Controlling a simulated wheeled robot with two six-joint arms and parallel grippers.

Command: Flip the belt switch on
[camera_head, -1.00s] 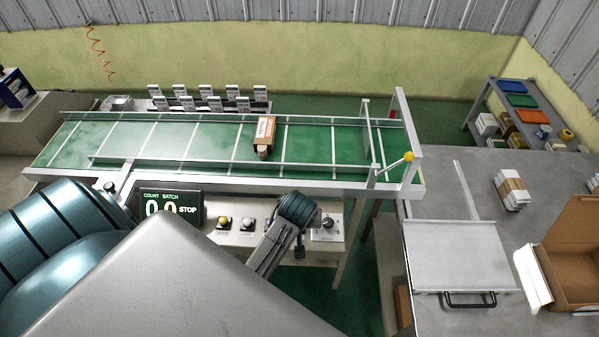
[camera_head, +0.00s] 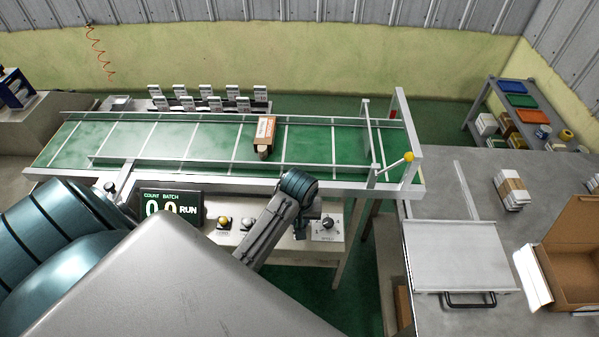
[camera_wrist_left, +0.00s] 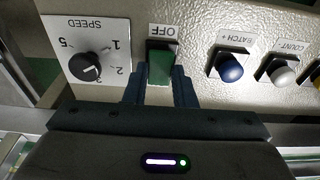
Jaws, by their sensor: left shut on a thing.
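The belt switch (camera_wrist_left: 160,66) is a green rocker in a dark frame, with an upside-down OFF label beside it in the left wrist view. My left gripper (camera_wrist_left: 160,82) is shut on this switch, its two blue-grey fingers on either side of the rocker. In the head view my left wrist hides the switch and the fingers. The display (camera_head: 172,208) reads COUNT 0, BATCH 0 and RUN. My right gripper is not in view.
A speed knob (camera_wrist_left: 86,66) sits beside the switch, with a blue batch button (camera_wrist_left: 230,67) and a white count button (camera_wrist_left: 283,75) on the other side. The conveyor belt (camera_head: 207,140) carries a brown box (camera_head: 265,130). A grey table (camera_head: 440,190) stands right.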

